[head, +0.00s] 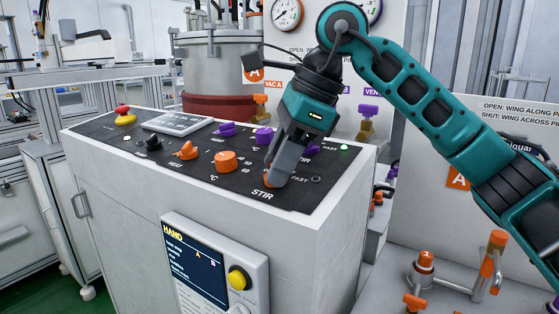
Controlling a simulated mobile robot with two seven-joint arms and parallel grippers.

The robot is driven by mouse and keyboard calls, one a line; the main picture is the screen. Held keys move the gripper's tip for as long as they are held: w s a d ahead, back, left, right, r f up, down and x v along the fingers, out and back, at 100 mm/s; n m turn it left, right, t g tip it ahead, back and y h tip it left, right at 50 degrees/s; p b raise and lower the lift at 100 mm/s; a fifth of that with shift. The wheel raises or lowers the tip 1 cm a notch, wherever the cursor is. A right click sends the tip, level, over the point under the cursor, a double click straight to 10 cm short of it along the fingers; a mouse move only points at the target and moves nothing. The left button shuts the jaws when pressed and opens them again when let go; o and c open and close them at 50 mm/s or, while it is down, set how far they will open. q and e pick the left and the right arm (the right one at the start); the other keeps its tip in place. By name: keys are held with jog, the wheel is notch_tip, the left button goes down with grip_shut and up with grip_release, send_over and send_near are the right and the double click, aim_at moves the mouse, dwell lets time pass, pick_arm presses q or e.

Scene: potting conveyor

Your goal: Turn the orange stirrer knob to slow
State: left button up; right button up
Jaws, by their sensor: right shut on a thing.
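The orange stirrer knob (267,181) sits near the front right of the black control panel, just above the label STIR. Only a small piece of its orange shows, as my fingers cover most of it. The word FAST is readable to its right; a slow mark and the knob's pointer are hidden. My right gripper (277,175) comes down from above and is shut on this knob. My left gripper is not in view.
Beside it on the panel (95,127) are an orange °C knob (226,161), an orange HEAT knob (186,151), purple knobs (264,136) and a red emergency button (123,111). A vessel (222,75) stands behind. A HAND pendant (213,270) hangs in front.

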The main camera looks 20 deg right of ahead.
jog(key=shift+s+f+m+t+b, duration=0.1)
jog(key=shift+m+t+b, duration=0.4)
jog(key=shift+m, duration=0.6)
jog(key=shift+m+t+h, duration=0.3)
jog(key=shift+m+t, duration=0.1)
jog(key=shift+m, duration=0.3)
jog(key=shift+s+m+b, duration=0.1)
jog(key=shift+m+b, duration=0.3)
jog(key=shift+m, duration=0.1)
jog(key=shift+a+m+t+h+b, duration=0.1)
jog(key=shift+m+t+h+b, duration=0.4)
jog(key=shift+m, duration=0.4)
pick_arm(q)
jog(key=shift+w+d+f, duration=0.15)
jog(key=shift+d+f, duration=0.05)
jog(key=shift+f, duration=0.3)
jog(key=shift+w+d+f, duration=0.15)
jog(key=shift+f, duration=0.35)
pick_arm(e)
jog(key=shift+m+t, duration=0.3)
jog(key=shift+m, duration=0.3)
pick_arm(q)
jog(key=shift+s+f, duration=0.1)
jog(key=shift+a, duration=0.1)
pick_arm(e)
jog(key=o, duration=1)
jog(key=shift+o, duration=0.2)
jog(key=shift+s, duration=0.1)
